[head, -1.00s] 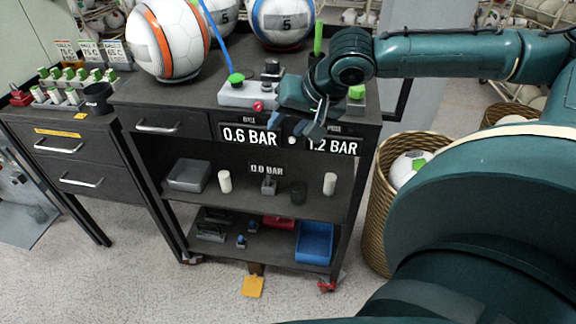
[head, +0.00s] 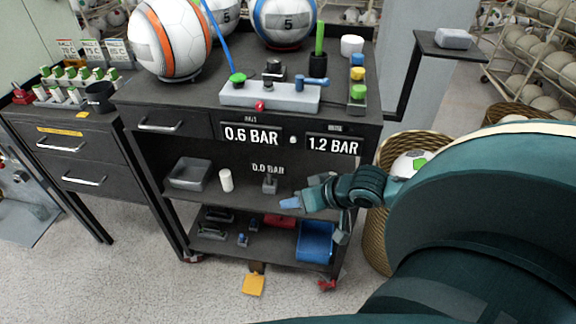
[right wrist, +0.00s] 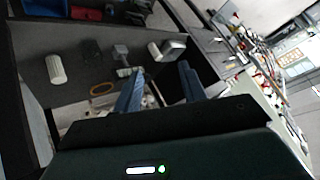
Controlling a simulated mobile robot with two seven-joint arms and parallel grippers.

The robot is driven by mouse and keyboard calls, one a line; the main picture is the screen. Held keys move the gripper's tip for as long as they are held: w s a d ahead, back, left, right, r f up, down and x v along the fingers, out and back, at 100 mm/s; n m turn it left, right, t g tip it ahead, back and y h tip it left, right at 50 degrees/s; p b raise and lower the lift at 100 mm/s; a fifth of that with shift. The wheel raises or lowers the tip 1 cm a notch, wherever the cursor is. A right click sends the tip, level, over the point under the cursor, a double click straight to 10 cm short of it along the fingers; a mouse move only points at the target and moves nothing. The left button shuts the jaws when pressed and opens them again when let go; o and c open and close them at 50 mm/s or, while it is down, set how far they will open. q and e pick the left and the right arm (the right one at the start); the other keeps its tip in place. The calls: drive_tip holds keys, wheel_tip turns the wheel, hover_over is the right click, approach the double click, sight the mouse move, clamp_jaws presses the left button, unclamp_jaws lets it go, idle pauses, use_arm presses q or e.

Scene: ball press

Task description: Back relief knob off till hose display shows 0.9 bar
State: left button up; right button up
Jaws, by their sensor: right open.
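The hose display (head: 333,145) reads 1.2 BAR on the cart's front edge. The ball display (head: 251,135) beside it reads 0.6 BAR. Above them a grey valve block (head: 290,98) carries a black knob (head: 273,69), a red knob (head: 260,106) and a blue lever (head: 313,82); I cannot tell which part is the relief knob. My right gripper (head: 300,200) is in front of the middle shelf, below the displays and apart from the block. In the right wrist view its two blue fingers (right wrist: 160,70) are spread, with nothing between them. My left gripper is out of view.
The middle shelf holds a grey tray (head: 189,174), a white cylinder (head: 226,180) and a small grey fixture (head: 270,185). A blue bin (head: 315,240) is below. Balls stand behind the block, with a blue hose (head: 217,38) nearby. A wicker basket (head: 376,225) stands right.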

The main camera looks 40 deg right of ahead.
drive_tip(key=s+a+f+n, duration=0.2)
drive_tip(key=s+a+f, duration=0.2)
drive_tip(key=a+f, duration=0.2)
drive_tip(key=shift+s+a+f+t, duration=0.2)
drive_tip(key=shift+a+f+t, duration=0.15)
drive_tip(key=shift+a+t, duration=0.1)
